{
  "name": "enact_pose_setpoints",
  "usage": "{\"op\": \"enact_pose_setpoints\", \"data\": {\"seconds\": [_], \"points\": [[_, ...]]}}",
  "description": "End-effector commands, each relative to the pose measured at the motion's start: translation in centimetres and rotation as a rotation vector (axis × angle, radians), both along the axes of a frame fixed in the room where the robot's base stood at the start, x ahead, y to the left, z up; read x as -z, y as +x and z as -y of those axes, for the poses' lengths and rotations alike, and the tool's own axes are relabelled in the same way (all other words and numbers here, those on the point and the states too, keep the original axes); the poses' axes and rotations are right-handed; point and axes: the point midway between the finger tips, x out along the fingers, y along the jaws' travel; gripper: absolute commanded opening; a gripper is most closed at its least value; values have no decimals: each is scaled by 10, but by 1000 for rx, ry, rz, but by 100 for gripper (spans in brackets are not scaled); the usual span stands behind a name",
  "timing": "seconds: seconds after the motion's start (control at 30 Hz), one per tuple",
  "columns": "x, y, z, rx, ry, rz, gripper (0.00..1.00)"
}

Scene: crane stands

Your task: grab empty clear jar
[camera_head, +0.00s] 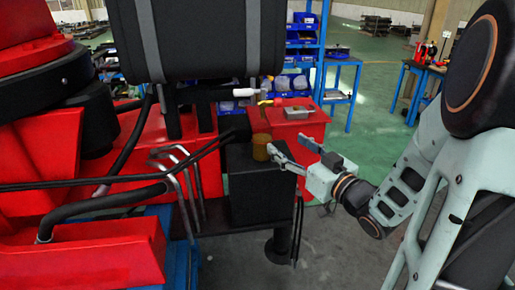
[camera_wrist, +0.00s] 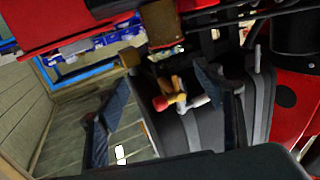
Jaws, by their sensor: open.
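A small amber-brown, jar-like cylinder (camera_head: 261,147) stands upright on top of a black box (camera_head: 259,190) in the head view. It looks brownish rather than clear, and I cannot tell whether it is empty. My gripper (camera_head: 286,146) is just to its right, its fingers spread and pointing left towards it. One fingertip is close to the jar, and I cannot tell whether they touch. In the wrist view my gripper (camera_wrist: 162,76) has two dark fingers wide apart with nothing held. A brown block-like shape (camera_wrist: 161,22) at the top may be the same jar.
Red machinery (camera_head: 95,150) with bent grey handles (camera_head: 183,185) and black hoses fills the left. A large black case-like block (camera_head: 200,40) hangs above. A red cabinet (camera_head: 290,122) with a grey item and hammer stands behind.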

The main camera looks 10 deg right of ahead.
Motion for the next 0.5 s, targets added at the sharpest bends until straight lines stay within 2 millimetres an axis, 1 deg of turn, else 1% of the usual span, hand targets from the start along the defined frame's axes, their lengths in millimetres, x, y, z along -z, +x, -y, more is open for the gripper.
{"op": "enact_pose_setpoints", "data": {"seconds": [0.07, 0.17, 0.3, 0.4, 0.5], "points": [[0, 0, -8, -25, 6, 7, 62], [-1, 12, -16, -34, 7, 11, 62], [-1, 33, -24, -31, 7, 10, 62], [-1, 43, -28, -29, 6, 10, 62], [0, 48, -31, -29, 7, 9, 62]]}}
